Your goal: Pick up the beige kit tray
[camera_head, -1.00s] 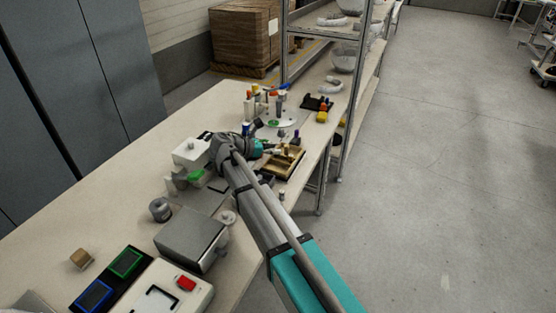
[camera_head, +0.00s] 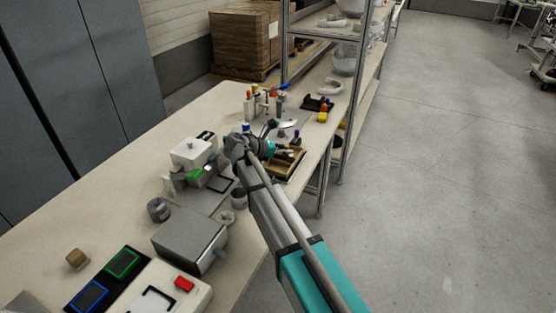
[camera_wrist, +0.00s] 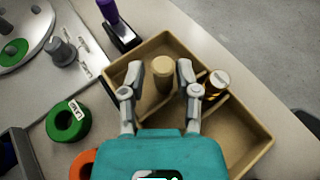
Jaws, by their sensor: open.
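The beige kit tray (camera_head: 284,167) lies on the workbench near its right edge, partly hidden by my arm. In the wrist view the tray (camera_wrist: 252,142) is a shallow box with raised walls and dividers. A tan cylinder (camera_wrist: 163,70) stands inside it, and a second cylinder with a pale top and black and yellow markings (camera_wrist: 216,84) stands to its right. My gripper (camera_wrist: 158,78) is over the tray with its fingers apart, one on each side of the tan cylinder. I cannot tell whether the fingers touch anything. In the head view the fingers are small and mostly hidden.
A green ring (camera_wrist: 68,121) and an orange ring (camera_wrist: 82,164) lie left of the tray. A purple-topped item on a black base (camera_wrist: 120,30) stands by its far corner. A metal shelf frame (camera_head: 347,110) rises beyond the bench. Floor is open on the right.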

